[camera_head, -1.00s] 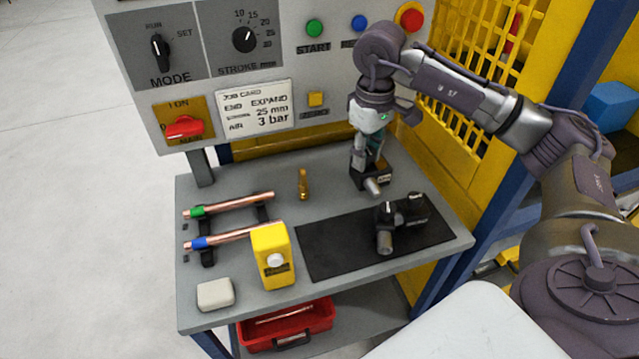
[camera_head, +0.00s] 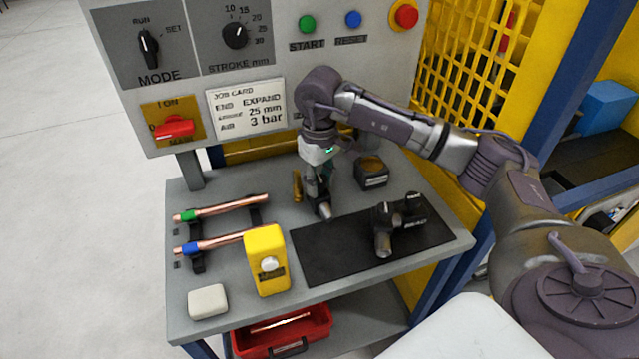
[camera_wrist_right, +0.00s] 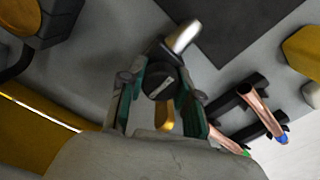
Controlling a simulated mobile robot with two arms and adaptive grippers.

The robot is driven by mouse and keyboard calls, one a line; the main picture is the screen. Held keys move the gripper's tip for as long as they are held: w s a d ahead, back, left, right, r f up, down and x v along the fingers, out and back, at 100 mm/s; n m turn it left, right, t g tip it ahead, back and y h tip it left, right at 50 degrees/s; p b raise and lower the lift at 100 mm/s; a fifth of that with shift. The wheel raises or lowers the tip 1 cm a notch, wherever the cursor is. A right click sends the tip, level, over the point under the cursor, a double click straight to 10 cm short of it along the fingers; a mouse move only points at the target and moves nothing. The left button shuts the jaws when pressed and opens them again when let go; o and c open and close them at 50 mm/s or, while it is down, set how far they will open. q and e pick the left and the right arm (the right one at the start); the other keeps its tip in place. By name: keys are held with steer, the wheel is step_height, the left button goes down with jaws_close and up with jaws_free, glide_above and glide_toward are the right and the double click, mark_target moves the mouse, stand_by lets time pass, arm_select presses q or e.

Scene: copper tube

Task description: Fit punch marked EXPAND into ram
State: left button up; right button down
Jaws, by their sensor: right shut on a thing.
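My right gripper (camera_head: 318,187) is shut on a dark punch (camera_head: 324,211) with a silver tip and holds it over the bench, near the left end of the black mat (camera_head: 312,262). In the right wrist view, the punch (camera_wrist_right: 184,38) sits between the green-lined fingers (camera_wrist_right: 158,100), its silver tip pointing up and right; a pale line marks its dark end. Its lettering cannot be read. Two more dark tool pieces, one nearer (camera_head: 383,240) and one farther (camera_head: 412,206), are on the mat. I cannot make out the ram. My left gripper is not in view.
A black block with a brownish top (camera_head: 371,173) stands behind the mat. A brass piece (camera_head: 297,186) is close left of the gripper. Copper tubes (camera_head: 225,207), a yellow box (camera_head: 267,260) and a pale block (camera_head: 207,301) occupy the left and front. The control panel (camera_head: 195,50) rises behind.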

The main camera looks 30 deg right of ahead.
steer(key=shift+r, duration=0.15)
steer(key=c, duration=0.8)
jaws_free()
steer(key=shift+f, duration=0.2)
